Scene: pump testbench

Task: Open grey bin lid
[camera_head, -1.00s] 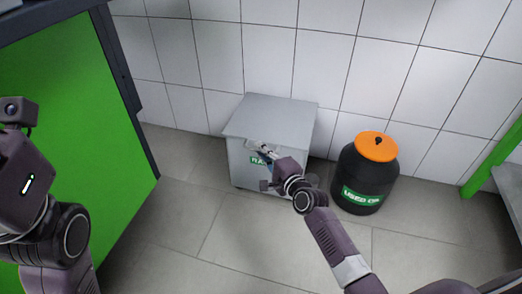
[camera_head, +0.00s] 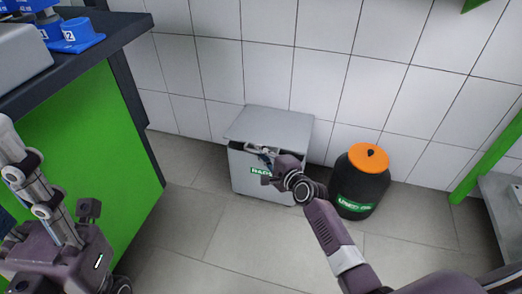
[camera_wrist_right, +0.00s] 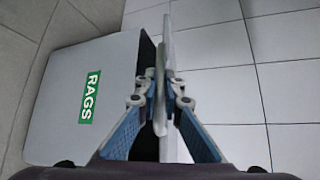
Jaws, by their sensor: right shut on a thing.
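The grey bin (camera_head: 243,178) with a green RAGS label stands on the floor by the tiled wall. Its lid (camera_head: 268,122) is slightly raised at the front, with a dark gap under it. My right gripper (camera_head: 265,154) is at the lid's front edge. In the right wrist view its blue-padded fingers (camera_wrist_right: 161,88) are shut on the lid's edge (camera_wrist_right: 168,48). A dark opening shows between lid and bin body (camera_wrist_right: 60,112). My left gripper (camera_head: 30,185) is at the left, away from the bin; whether its fingers are open is unclear.
A black used-oil drum (camera_head: 358,188) with an orange cap stands to the right of the bin. A green-sided bench (camera_head: 85,150) with blue parts (camera_head: 75,36) on top is at the left. A grey table edge (camera_head: 500,215) is at the right. Floor in front of the bin is clear.

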